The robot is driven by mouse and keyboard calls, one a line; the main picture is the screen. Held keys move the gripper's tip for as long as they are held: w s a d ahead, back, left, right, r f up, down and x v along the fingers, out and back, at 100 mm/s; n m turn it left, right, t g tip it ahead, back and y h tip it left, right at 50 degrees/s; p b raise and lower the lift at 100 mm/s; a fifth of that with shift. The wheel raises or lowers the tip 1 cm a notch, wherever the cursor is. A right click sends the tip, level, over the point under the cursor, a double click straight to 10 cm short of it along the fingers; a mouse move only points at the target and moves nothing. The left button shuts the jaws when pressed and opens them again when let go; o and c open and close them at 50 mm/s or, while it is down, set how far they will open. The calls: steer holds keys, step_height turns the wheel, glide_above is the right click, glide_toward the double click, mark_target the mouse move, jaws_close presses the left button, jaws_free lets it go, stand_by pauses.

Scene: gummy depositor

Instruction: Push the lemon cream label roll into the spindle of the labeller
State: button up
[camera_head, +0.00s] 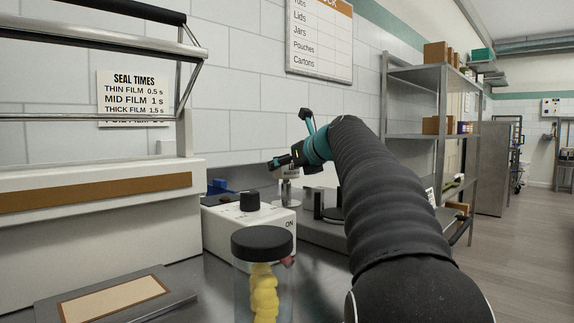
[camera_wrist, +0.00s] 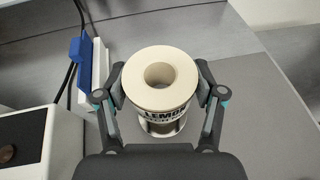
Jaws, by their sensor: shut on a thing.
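The lemon cream label roll (camera_wrist: 160,115) is a pale cylinder with a round hole in its top and dark LEMON lettering on its side. My gripper (camera_wrist: 160,88) is shut on it, one finger on each side, in the wrist view. The roll looks upright. In the head view, my gripper (camera_head: 287,163) is beyond the white control box, with a small part of the roll (camera_head: 291,172) showing below it. A metal unit with dark upright posts (camera_head: 318,203) stands to the right; I cannot tell whether it is the labeller. I cannot make out the spindle.
A white box with a black knob (camera_head: 250,201) and a jar with a black lid (camera_head: 262,243) stand in front. A large sealer (camera_head: 90,220) fills the left. A blue part (camera_wrist: 91,62) and cable are left of the roll. Grey surface is clear at right.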

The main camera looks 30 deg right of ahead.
mark_target(287, 177)
steer(key=shift+f, duration=0.1)
steer(key=shift+f+b, duration=1)
steer(key=shift+f, duration=0.65)
steer(key=shift+r+p, duration=0.3)
steer(key=shift+p, duration=0.3)
steer(key=shift+f, duration=0.3)
steer(key=shift+r+p, duration=1.5)
steer(key=shift+r, duration=0.05)
steer(key=shift+p, duration=0.3)
steer(key=shift+f, duration=0.4)
